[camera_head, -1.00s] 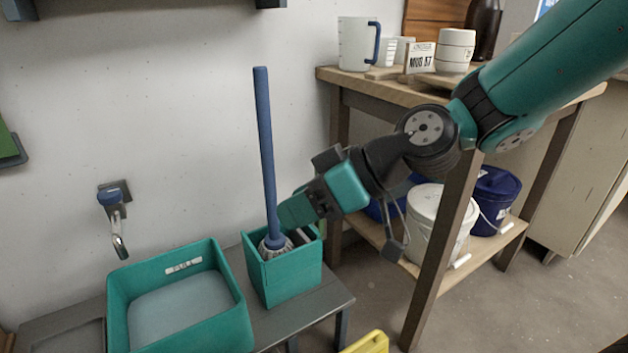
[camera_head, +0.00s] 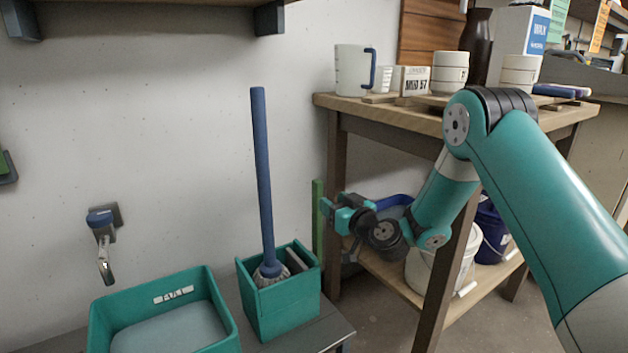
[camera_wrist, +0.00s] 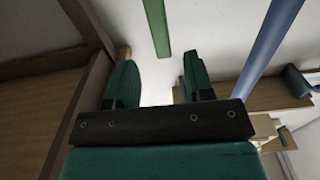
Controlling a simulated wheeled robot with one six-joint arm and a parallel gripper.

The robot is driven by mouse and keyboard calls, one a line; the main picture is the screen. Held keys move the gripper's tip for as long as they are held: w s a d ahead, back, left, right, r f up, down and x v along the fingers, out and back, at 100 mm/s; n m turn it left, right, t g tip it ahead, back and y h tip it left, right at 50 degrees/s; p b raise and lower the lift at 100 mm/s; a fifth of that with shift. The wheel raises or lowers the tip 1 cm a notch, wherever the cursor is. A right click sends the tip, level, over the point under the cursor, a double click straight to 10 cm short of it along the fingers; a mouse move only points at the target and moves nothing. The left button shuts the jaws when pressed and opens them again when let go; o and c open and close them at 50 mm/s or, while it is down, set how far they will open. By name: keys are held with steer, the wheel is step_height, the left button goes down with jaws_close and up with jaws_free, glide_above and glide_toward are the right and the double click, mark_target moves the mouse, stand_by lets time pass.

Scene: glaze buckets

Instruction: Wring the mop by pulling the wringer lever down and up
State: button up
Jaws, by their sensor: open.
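The blue-handled mop (camera_head: 262,170) stands in the green wringer bucket (camera_head: 282,308), its pale head partly hidden by the bucket walls. A grey wringer part (camera_head: 298,262) shows inside the bucket. An upright green bar (camera_head: 318,225), apparently the wringer lever, rises behind the bucket's right side; its lower end is hidden. My gripper (camera_head: 328,208) is open beside the bar, on its right. In the wrist view, the bar (camera_wrist: 157,28) lies beyond the gap between my open fingers (camera_wrist: 160,78), and the mop handle (camera_wrist: 262,55) is to the right. I see nothing held.
A green basin (camera_head: 165,318) with grey liquid sits left of the bucket, below a wall tap (camera_head: 103,240). A wooden table (camera_head: 420,117) bears a jug and cups. A white bucket (camera_head: 425,268) and a dark blue one (camera_head: 493,235) stand on its lower shelf.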

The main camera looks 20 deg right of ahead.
mark_target(314, 190)
steer(key=p+x, duration=0.1)
steer(key=x, duration=0.8)
steer(key=shift+w+a, duration=0.1)
steer(key=shift+w, duration=0.2)
steer(key=shift+c, duration=0.5)
steer(key=shift+f, duration=0.1)
jaws_close()
